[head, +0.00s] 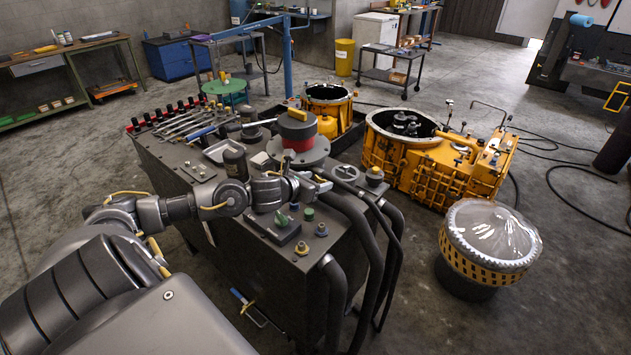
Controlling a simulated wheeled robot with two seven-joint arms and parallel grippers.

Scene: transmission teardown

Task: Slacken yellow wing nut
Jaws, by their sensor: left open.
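My left arm reaches in from the left over the dark workbench top (165,160). My left gripper (322,183) is open above the right part of that top, and its fingers look small and dark. I cannot tell from this view which of these is the yellow wing nut. My right gripper is not in view.
A dark block with green knobs (273,226) lies in front of the gripper. A red and black cylinder on a grey flange (298,155) stands behind it. Thick black hoses (340,260) run down the right side. A yellow housing (430,165) and a plastic-covered drum (488,245) stand farther right.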

